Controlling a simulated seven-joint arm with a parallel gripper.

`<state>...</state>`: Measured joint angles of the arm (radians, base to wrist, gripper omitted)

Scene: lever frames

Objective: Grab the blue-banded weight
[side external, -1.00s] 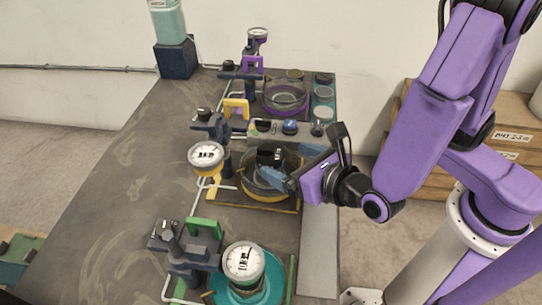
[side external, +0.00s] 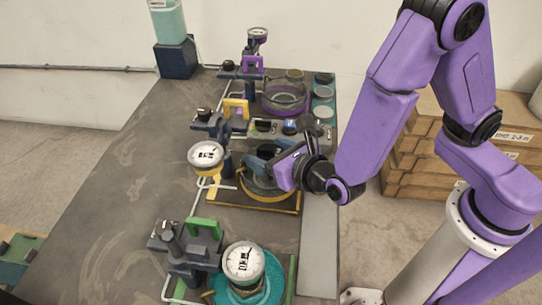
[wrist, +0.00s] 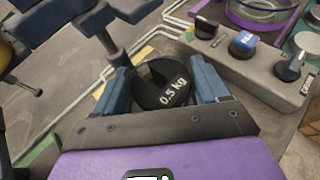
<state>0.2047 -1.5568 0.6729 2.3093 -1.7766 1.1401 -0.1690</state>
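A round black slotted weight marked 0.5 KG (wrist: 173,95) sits between the blue fingers of my gripper (wrist: 160,66) in the wrist view. My gripper (side external: 262,158) is open, with a finger on either side of this weight, down at the yellow-rimmed pan (side external: 270,198) in the side view. Whether the fingers touch the weight is not clear. No blue band shows on its visible face. In the side view my gripper mostly hides it. A blue-topped piece with a white label (wrist: 243,44) sits on a grey bar, apart from my gripper; it also shows in the side view (side external: 290,127).
A black piece (wrist: 205,27) and a dark-blue-topped piece (wrist: 291,66) stand on the same grey bar (wrist: 262,68). A purple-banded glass bowl (side external: 285,98) is behind. White dial gauges (side external: 206,156) (side external: 244,261) stand left and in front. A stand's post and arm are close beside my gripper.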

